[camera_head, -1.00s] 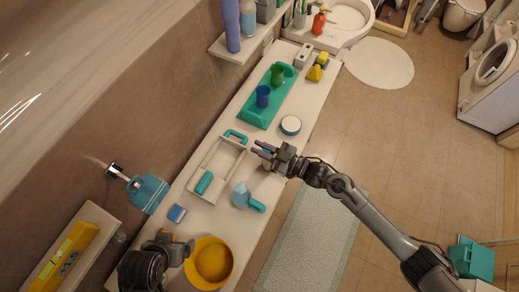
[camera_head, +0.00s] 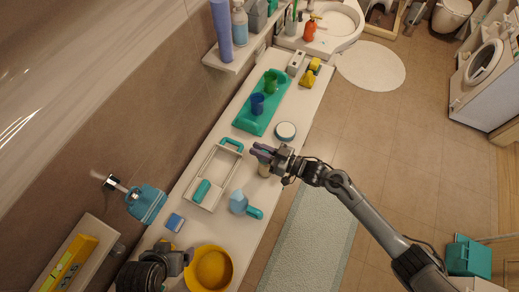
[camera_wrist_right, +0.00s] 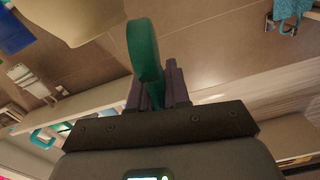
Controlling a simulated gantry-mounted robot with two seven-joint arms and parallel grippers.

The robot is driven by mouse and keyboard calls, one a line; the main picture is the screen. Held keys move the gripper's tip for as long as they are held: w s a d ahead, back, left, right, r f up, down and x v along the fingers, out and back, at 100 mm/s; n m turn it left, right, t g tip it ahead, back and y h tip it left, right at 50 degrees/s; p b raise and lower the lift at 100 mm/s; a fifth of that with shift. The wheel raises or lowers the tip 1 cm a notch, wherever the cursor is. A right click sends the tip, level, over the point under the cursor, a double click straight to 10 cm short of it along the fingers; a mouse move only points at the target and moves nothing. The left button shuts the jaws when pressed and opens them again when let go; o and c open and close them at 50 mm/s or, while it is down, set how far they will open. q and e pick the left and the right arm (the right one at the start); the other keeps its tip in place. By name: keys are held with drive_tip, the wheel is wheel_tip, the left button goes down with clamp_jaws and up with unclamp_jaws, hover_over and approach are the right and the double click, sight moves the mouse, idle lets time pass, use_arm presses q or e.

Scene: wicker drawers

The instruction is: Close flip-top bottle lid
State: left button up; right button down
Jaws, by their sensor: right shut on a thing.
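In the head view, my right gripper (camera_head: 262,152) is over the counter, right of the white tray-like frame. A small tan bottle-like object (camera_head: 264,171) shows just below it, mostly hidden by the gripper. In the right wrist view, the fingers (camera_wrist_right: 158,88) are shut on a rounded teal-green piece (camera_wrist_right: 145,50), seen nearly edge-on, that looks like the lid. A cream body (camera_wrist_right: 75,18) shows beside it at the top left; I cannot tell whether they are joined. My left gripper (camera_head: 180,260) is low at the left, next to the yellow bowl; its fingers are unclear.
The yellow bowl (camera_head: 228,280), blue-and-teal bottle (camera_head: 240,202), white frame (camera_head: 218,160), round tin (camera_head: 285,131) and green tray (camera_head: 248,123) with two cups stand on the narrow counter. A shelf (camera_head: 228,60) overhangs the back. Open floor lies to the right.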

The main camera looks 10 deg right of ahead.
drive_tip(key=c, duration=1.1)
unclamp_jaws()
drive_tip(key=shift+c, duration=0.2)
drive_tip(key=shift+d, duration=0.1)
drive_tip(key=b+v, duration=0.1)
drive_tip(key=v, duration=0.9)
drive_tip(key=shift+s+d, duration=0.2)
drive_tip(key=shift+s, duration=0.1)
